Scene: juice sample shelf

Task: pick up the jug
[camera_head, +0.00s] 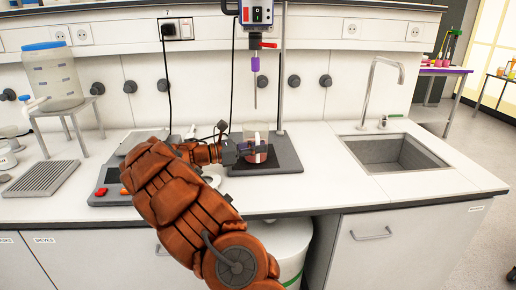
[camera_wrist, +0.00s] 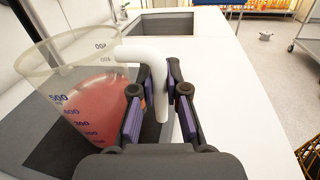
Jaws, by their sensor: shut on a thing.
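The jug (camera_wrist: 85,95) is a clear measuring jug with blue graduation marks, a white handle and red liquid inside. In the head view the jug (camera_head: 255,132) stands upright at the dark base of a stirrer stand, below the stirrer shaft. My gripper (camera_wrist: 162,112) has its two fingers on either side of the white handle (camera_wrist: 151,75) and is shut on it. In the head view my gripper (camera_head: 243,149) reaches the jug from the left and partly hides it. I cannot tell whether the jug touches the base.
The stirrer stand (camera_head: 284,60) with its motor and shaft (camera_head: 254,85) rises behind and above the jug. A sink (camera_head: 392,152) with a tap lies to the right. A hotplate-like device (camera_head: 112,184) and a tank on a stool (camera_head: 52,75) are to the left. The counter front is clear.

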